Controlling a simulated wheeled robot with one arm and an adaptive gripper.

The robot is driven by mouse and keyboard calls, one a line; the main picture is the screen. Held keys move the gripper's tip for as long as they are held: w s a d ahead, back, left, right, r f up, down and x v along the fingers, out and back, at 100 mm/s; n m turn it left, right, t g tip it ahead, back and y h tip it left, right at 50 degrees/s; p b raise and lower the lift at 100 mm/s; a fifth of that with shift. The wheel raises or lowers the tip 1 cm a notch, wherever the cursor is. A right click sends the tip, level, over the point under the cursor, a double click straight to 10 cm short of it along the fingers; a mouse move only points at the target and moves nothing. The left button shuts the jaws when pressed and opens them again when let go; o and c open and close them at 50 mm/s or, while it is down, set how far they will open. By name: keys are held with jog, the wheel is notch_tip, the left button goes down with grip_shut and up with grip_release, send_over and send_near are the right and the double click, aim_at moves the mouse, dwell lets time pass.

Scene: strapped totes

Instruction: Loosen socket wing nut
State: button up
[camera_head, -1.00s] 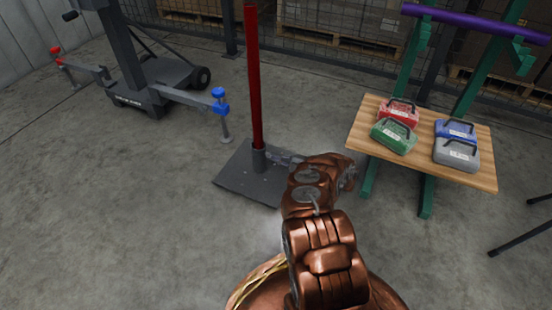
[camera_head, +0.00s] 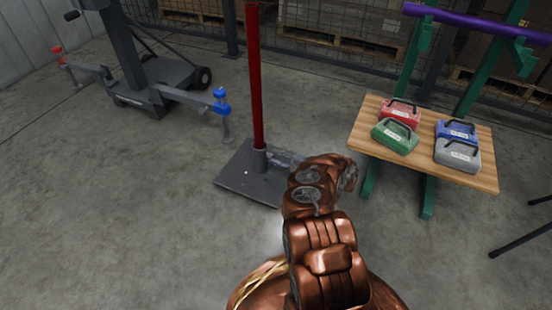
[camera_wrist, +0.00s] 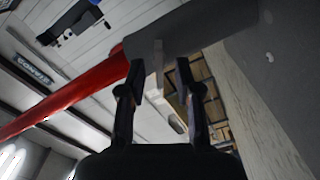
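A red pole (camera_head: 255,80) stands upright in a grey socket (camera_head: 260,160) on a dark square base plate (camera_head: 238,178). In the wrist view the red pole (camera_wrist: 70,95) enters the grey socket (camera_wrist: 205,30) from the left. A thin grey tab, apparently the wing nut (camera_wrist: 158,54), sticks out of the socket between my fingertips. My gripper (camera_wrist: 160,68) is open, with a finger on each side of the tab and gaps visible. In the head view my gripper (camera_head: 284,158) is beside the socket, and the wing nut cannot be made out there.
A wooden table (camera_head: 360,138) on the right holds red, green, blue and grey handled cases. A purple bar (camera_head: 470,22) lies across green supports behind it. A dark wheeled lift (camera_head: 160,80) with a blue knob (camera_head: 220,100) stands at left. The floor at left front is clear.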

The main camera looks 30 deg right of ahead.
jog(key=v, duration=1.2)
dwell(0.3)
